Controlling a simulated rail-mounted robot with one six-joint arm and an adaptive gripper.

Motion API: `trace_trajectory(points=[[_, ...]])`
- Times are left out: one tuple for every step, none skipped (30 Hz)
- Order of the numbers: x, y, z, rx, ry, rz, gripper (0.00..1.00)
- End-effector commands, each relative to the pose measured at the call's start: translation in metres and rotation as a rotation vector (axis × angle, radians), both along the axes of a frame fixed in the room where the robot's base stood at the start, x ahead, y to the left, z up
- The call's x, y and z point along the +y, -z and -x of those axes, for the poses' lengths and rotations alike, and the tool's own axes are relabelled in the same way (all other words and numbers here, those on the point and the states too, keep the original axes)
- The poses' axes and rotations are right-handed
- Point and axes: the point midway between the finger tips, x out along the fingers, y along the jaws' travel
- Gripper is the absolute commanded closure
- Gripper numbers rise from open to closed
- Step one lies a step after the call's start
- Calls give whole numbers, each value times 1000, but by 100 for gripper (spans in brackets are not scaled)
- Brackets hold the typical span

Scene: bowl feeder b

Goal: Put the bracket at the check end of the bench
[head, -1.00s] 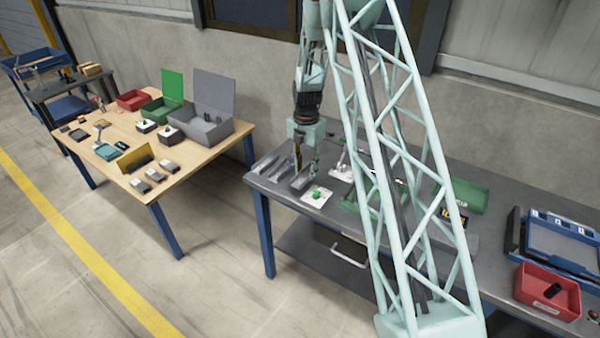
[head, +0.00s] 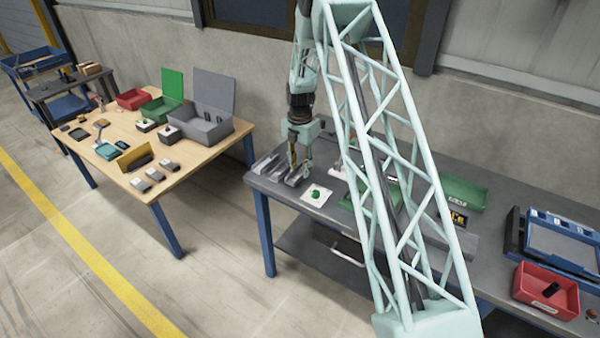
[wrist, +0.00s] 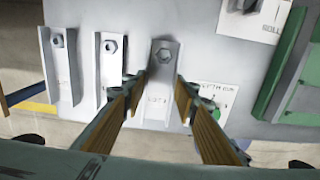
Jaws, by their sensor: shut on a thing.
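Three grey channel-shaped brackets lie side by side at the left end of the grey bench (head: 256,180). In the wrist view, the left bracket (wrist: 65,70) and the middle bracket (wrist: 110,62) lie apart from my gripper. My gripper (wrist: 158,88) is shut on the right bracket (wrist: 163,55), with one finger against each side.
A white plate with a green knob (head: 316,194) lies just right of the held bracket. Green trays (head: 463,195) and a red bin (head: 547,292) stand farther right. A wooden table (head: 190,175) with parts stands left, across a gap. My lattice arm hides the bench's middle.

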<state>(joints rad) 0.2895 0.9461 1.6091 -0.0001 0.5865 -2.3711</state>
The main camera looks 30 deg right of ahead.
Motion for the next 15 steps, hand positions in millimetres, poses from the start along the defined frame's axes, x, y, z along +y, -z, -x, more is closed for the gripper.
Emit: trace_trajectory(points=[[0, 5, 0, 1, 0, 0, 85], [0, 7, 0, 1, 0, 0, 85], [0, 10, 0, 1, 0, 0, 85], [0, 13, 0, 1, 0, 0, 85], [0, 15, 0, 0, 0, 0, 85], [0, 17, 0, 0, 0, 0, 85], [0, 18, 0, 0, 0, 0, 85], [0, 19, 0, 0, 0, 0, 85], [0, 19, 0, 0, 0, 0, 85], [0, 19, 0, 0, 0, 0, 85], [0, 19, 0, -1, 0, 0, 85], [0, 19, 0, -1, 0, 0, 85], [0, 19, 0, 0, 0, 0, 85], [0, 19, 0, 0, 0, 0, 85], [0, 19, 0, 0, 0, 0, 85]])
